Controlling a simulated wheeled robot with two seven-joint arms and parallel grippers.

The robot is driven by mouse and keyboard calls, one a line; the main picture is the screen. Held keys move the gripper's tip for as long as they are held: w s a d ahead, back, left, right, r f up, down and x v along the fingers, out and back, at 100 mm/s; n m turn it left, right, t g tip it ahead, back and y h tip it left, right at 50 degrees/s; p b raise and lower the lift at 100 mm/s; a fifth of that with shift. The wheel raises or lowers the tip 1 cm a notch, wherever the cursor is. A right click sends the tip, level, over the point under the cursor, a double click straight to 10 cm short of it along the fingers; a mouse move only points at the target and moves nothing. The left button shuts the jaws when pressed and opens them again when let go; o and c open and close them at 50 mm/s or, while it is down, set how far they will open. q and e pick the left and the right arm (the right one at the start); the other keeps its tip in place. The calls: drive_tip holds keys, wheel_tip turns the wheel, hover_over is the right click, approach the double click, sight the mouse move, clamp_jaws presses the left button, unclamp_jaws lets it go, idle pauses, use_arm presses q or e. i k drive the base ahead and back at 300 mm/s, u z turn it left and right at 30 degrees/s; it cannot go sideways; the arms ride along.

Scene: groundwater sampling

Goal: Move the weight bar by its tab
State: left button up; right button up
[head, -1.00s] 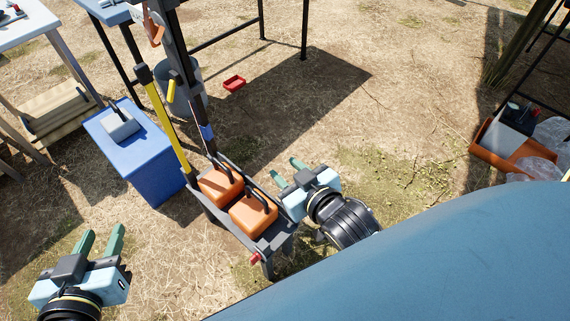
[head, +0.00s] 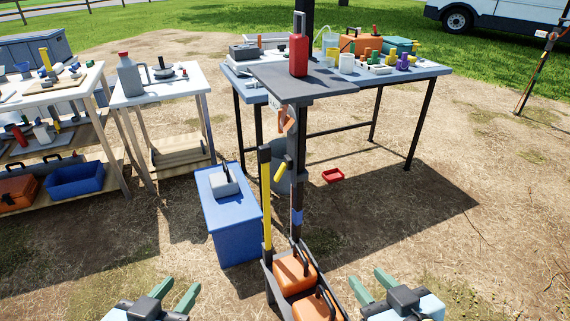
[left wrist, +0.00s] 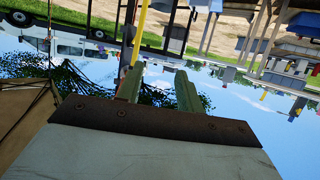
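No part is clearly recognisable as the weight bar or its tab. A grey block with an upright dark handle (head: 224,182) sits on a blue box (head: 236,232) left of the dark stand. Orange weights with dark handles (head: 296,273) sit in the stand's base tray (head: 272,290), beside an upright yellow bar (head: 266,205). My left gripper (head: 177,288) is open and empty at the bottom, left of the tray; its parted fingers also show in the left wrist view (left wrist: 158,88). My right gripper (head: 367,280) is open just right of the orange weights, with no visible grasp.
The stand's dark top (head: 290,82) carries a red bottle (head: 299,48). A table with jars (head: 430,70) stands behind it, and white tables (head: 160,95) stand at the left. A small red tray (head: 333,175) lies on the ground. Open ground lies at the right.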

sight(265, 151)
drive_tip(key=k, duration=0.5)
drive_tip(key=u, duration=2)
drive_tip(key=i, duration=0.9)
drive_tip(key=z, duration=2.8)
drive_tip(key=i, duration=0.5)
drive_tip(key=z, duration=0.05)
